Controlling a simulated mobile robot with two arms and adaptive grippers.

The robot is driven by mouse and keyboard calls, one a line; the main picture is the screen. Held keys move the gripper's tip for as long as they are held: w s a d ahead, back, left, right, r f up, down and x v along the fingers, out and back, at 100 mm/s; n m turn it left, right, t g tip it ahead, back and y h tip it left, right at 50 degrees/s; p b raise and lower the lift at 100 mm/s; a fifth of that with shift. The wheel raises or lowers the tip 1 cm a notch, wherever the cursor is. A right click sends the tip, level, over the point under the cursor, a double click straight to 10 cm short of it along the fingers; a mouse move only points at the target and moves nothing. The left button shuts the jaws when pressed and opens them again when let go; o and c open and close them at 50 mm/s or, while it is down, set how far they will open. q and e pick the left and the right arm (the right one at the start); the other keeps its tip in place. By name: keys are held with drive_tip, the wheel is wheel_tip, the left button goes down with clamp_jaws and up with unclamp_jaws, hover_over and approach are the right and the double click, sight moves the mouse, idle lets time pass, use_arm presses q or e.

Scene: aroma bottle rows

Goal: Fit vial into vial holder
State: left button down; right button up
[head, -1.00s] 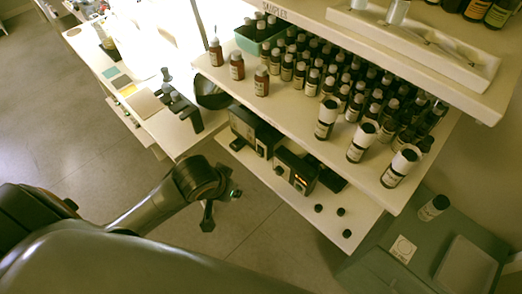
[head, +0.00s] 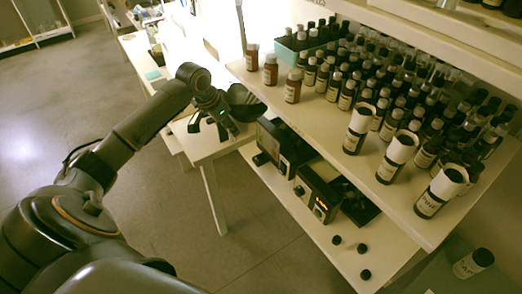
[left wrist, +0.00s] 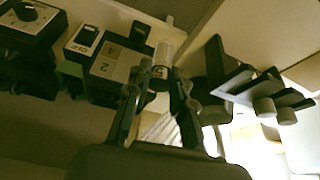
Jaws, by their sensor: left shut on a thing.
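My left gripper (head: 220,122) is out over the near end of the white side table, beside the shelf. In the left wrist view my left gripper (left wrist: 159,82) is closed around a small clear vial (left wrist: 162,56) with a pale label bearing a dark mark. The vial's far end sticks out past the fingertips. A black bracket-like stand (left wrist: 232,82) with round pale ends stands to the right of the fingers, apart from the vial. I cannot tell for sure whether it is the vial holder. In the head view my gripper and arm hide that part of the table. My right gripper is out of view.
The white shelf (head: 405,215) holds many dark bottles, including three larger white-capped bottles (head: 397,157) at its front. Black devices (head: 318,190) stand on the lower shelf, with small black caps (head: 361,248) near its edge. Open floor lies left.

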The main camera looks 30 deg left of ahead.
use_arm(q)
drive_tip(key=w+d+f, duration=0.2)
drive_tip(key=f, duration=0.1)
drive_tip(key=w+d+f, duration=0.2)
drive_tip(key=f, duration=0.2)
drive_tip(key=w+d+f, duration=0.2)
drive_tip(key=f, duration=0.1)
drive_tip(key=shift+w+d+f+p, duration=0.25)
drive_tip(key=shift+w+d+p, duration=0.05)
drive_tip(key=shift+w+d, duration=0.1)
drive_tip(key=shift+a+f, duration=0.1)
drive_tip(key=shift+f, duration=0.2)
drive_tip(key=shift+f, duration=0.1)
drive_tip(key=c, duration=1.2)
unclamp_jaws()
drive_tip(key=shift+o, duration=0.2)
drive_tip(key=v, duration=1.2)
